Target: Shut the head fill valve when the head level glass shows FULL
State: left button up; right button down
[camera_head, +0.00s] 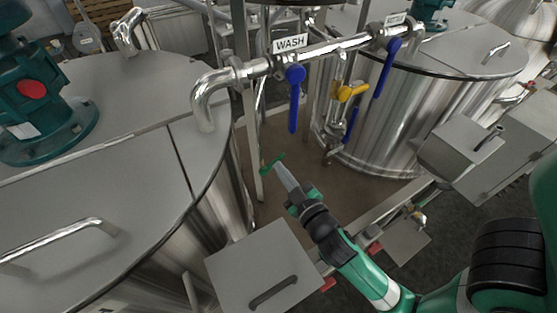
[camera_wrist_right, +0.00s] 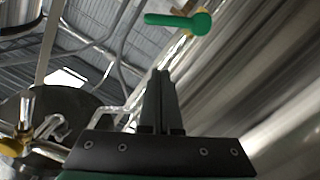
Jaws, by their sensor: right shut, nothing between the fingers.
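My right gripper (camera_head: 279,168) is shut and empty, low between the two steel tanks. A green valve handle (camera_head: 273,163) shows right at its fingertips; I cannot tell from the head view whether they touch. In the right wrist view the closed fingers (camera_wrist_right: 160,74) point up, and the green handle (camera_wrist_right: 180,20) lies beyond the tips, apart from them in the picture. No label marks this handle as the head fill valve. I cannot make out a level glass or a FULL mark. My left gripper is not in view.
A steel pipe labelled WASH (camera_head: 290,44) crosses above, with blue handles (camera_head: 294,98) hanging down and a yellow handle (camera_head: 350,91). The left tank (camera_head: 140,160) and right tank (camera_head: 440,60) flank the gap. A grey lidded box (camera_head: 265,262) stands in front.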

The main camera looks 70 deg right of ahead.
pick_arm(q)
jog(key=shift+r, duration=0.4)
pick_arm(e)
jog(key=w+d+f, duration=0.2)
jog(key=d+f, duration=0.1)
jog(key=d, duration=0.1)
jog(key=shift+w+d+f, duration=0.2)
jog(key=shift+w+f, duration=0.1)
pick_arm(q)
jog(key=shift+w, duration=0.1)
